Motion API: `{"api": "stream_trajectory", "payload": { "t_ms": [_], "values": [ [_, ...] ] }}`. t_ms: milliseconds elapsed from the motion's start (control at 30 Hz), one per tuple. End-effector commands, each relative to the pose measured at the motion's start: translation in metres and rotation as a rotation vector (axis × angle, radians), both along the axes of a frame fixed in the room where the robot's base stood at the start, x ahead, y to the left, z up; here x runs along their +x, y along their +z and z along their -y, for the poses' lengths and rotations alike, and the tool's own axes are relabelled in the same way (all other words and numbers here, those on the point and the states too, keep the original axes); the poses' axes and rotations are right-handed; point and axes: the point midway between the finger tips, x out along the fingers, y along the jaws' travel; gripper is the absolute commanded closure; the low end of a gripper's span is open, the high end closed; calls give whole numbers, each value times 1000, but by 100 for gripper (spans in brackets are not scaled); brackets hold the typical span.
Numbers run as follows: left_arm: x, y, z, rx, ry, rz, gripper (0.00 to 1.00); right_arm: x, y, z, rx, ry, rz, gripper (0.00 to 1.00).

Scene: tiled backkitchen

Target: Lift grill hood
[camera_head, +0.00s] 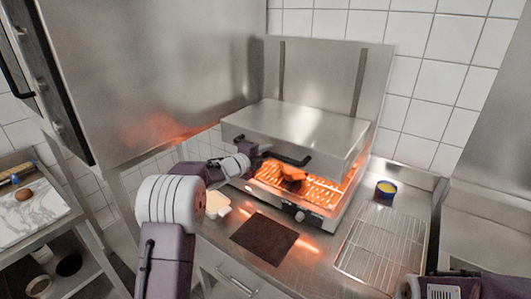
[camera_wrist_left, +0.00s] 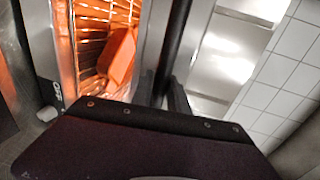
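The grill hood (camera_head: 300,130) is a steel box-shaped cover on two upright rails, above a glowing orange grill grate (camera_head: 320,190). A dark bar handle (camera_head: 290,160) runs along its front; it also shows in the left wrist view (camera_wrist_left: 182,45). My left gripper (camera_head: 258,155) is at the left part of this handle. In the left wrist view its dark fingers (camera_wrist_left: 165,92) stand close on both sides of the bar, shut on it. A brown piece of food (camera_head: 292,174) lies on the grate. Of my right arm only a part shows at the bottom right; its fingers are out of view.
A dark mat (camera_head: 264,238) and a pale container (camera_head: 216,204) are in front. A large steel cabinet (camera_head: 150,70) stands close on the left.

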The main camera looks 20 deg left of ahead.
Motion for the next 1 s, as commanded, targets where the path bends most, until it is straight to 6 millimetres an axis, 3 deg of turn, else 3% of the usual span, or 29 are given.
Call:
{"api": "stream_trajectory", "payload": {
  "t_ms": [67, 1000],
  "values": [
    [0, 0, 0, 0, 0, 0, 100, 0, 0, 0, 0, 0, 0, 61],
    [0, -1, -1, 0, 1, -2, 100, 0, 0, 0, 0, 0, 0, 61]
  ]
}}
